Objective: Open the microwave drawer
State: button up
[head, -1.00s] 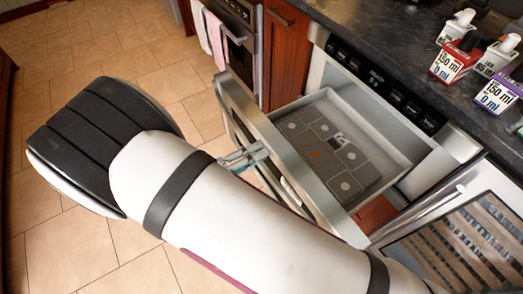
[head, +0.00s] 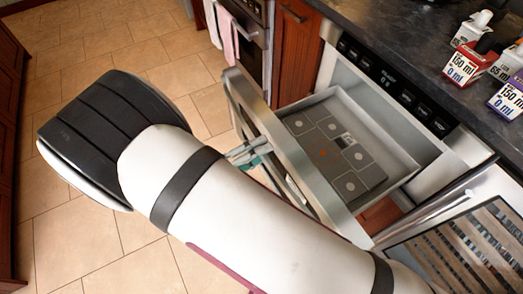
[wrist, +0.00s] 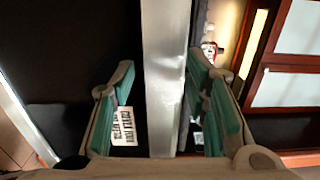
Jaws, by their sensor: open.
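The microwave drawer (head: 294,161) is pulled out of its housing below a black control panel (head: 397,85). Its inside, with a dark patterned floor (head: 340,160), shows from above. My gripper (head: 247,152) is at the upper edge of the drawer front, partly hidden behind my white arm. In the wrist view, the teal-padded fingers of my gripper (wrist: 170,110) are open, one on each side of a pale metal bar (wrist: 167,60), with gaps beside it. I cannot tell there whether the bar is the drawer's edge or its handle.
Several small bottles and boxes (head: 468,62) stand on the dark counter (head: 400,30) above. An open glass door (head: 465,250) is at lower right. An oven with towels (head: 226,32) is further back. The tiled floor (head: 105,230) at left is clear.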

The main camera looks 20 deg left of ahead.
jog(key=v, duration=1.1)
jog(key=shift+s+a, duration=0.1)
jog(key=w+d+r+m+g+p, duration=0.2)
jog(key=w+d+r+m+g, duration=0.2)
jog(key=d+r+m, duration=0.35)
jog(key=w+d+r+m+g+y+p, duration=0.1)
jog(key=w+d+r+m+g, duration=0.25)
jog(key=d+r+m, duration=0.35)
jog(key=w+d+r+m+g+p, duration=0.25)
jog(key=d+r+m+g, duration=0.35)
jog(key=r, duration=0.3)
jog(key=s+d+r+m+t+y+p, duration=0.1)
jog(key=s+d+r+m+y, duration=0.4)
jog(key=d+m, duration=0.5)
jog(key=s+d+r+m+t+y+p, duration=0.2)
jog(key=s+d+r+m+y+p, duration=0.2)
jog(key=s+d+r+m, duration=0.5)
jog(key=d+m+y, duration=0.1)
jog(key=d+m, duration=0.1)
jog(key=m, duration=0.5)
jog(key=shift+s+r, duration=0.2)
jog(key=shift+s, duration=0.15)
